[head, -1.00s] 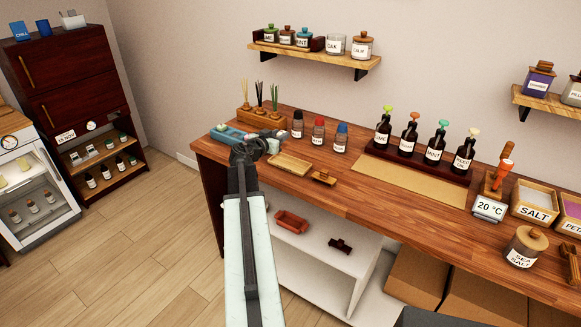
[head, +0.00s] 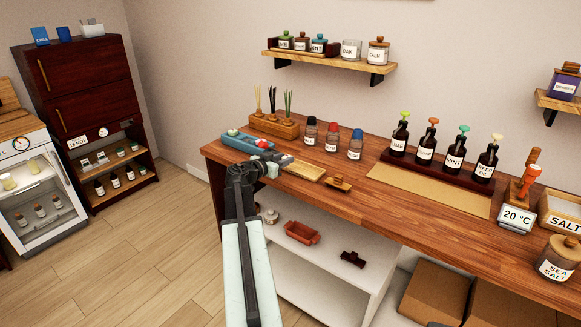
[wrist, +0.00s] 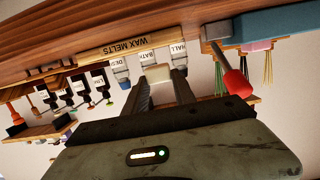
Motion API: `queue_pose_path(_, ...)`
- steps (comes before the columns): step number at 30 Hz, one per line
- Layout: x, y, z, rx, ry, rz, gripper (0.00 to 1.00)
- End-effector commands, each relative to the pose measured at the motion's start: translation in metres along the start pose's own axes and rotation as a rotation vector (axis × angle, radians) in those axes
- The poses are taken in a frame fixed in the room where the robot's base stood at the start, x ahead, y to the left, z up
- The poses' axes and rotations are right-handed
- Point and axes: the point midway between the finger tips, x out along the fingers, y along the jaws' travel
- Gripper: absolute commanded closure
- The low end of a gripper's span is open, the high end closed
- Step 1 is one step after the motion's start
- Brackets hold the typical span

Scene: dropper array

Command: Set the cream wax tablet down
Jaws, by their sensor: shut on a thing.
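The cream wax tablet (wrist: 157,73) is a small pale block between my fingertips in the wrist view. My gripper (wrist: 161,82) is shut on it. In the head view my gripper (head: 274,165) is at the left part of the wooden counter, by its front edge. There the tablet cannot be made out clearly. A shallow light-wood tray (head: 305,171) lies just right of my gripper. In the wrist view its edge reads WAX MELTS (wrist: 126,46). Whether the tablet touches anything below cannot be told.
A blue tray (head: 235,141) lies behind and left of my gripper, with a red-handled tool (wrist: 237,84) near it. Reed sticks in a wooden holder (head: 274,125) and several capped bottles (head: 332,139) stand behind. A small wooden stamp-like piece (head: 338,183) sits right of the tray.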

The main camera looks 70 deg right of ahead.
Motion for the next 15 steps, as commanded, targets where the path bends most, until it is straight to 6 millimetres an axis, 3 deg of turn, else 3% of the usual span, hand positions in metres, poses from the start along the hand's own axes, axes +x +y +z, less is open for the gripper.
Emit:
queue_pose_path(1,0.016,-0.003,-0.001,0.001,0.0,0.001,1.0)
queue_pose_path(3,0.03,-0.002,-0.002,0.001,-0.001,0.001,1.0)
queue_pose_path(6,0.041,-0.002,-0.004,0.001,0.0,-0.001,1.0)
queue_pose_path(11,0.043,-0.001,-0.003,0.001,0.0,-0.002,1.0)
queue_pose_path(15,0.046,-0.001,0.016,0.0,0.0,-0.002,1.0)
